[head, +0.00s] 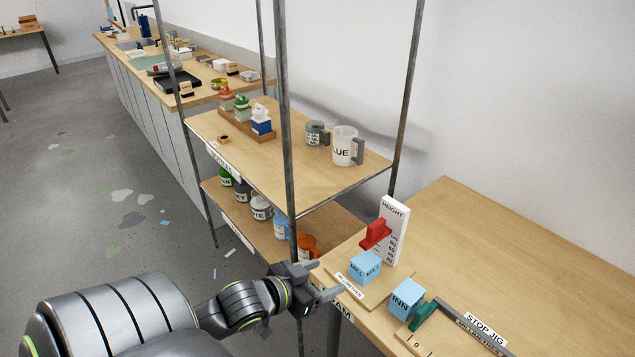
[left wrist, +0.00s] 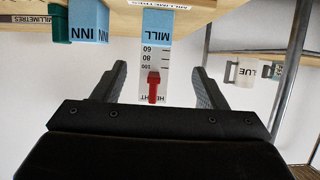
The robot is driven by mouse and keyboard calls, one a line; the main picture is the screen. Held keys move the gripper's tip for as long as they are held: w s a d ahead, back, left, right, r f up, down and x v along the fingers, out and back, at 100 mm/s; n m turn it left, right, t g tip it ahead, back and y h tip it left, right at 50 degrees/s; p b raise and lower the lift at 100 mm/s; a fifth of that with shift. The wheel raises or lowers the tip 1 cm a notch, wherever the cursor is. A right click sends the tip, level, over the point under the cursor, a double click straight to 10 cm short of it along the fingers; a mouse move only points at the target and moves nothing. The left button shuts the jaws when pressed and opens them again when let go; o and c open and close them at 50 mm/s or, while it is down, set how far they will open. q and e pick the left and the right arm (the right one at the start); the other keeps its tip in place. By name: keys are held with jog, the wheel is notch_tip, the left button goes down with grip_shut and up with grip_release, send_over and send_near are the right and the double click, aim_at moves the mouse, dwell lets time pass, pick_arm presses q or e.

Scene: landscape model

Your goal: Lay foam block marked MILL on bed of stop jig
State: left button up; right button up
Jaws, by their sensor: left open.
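The light-blue foam block marked MILL (head: 365,267) sits on the wooden base of the height gauge (head: 393,228), below its red slider (head: 376,234). MILL also shows in the left wrist view (left wrist: 157,24), upside down. The stop jig (head: 462,327) is at the bench's front right, with a green stop (head: 424,315). A blue block marked INN (head: 405,298) is beside that stop; I cannot tell whether they touch. My left gripper (head: 329,278) is open and empty, left of MILL and apart from it. My right gripper is not in view.
A steel-post shelf rack (head: 286,130) stands left of the bench, holding mugs (head: 345,146) above and several labelled jars below. One post rises close behind my left gripper. The bench top (head: 500,240) is clear behind the jig.

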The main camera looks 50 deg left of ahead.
pick_arm(q)
jog(key=shift+s+r, duration=0.25)
jog(key=shift+s, duration=0.2)
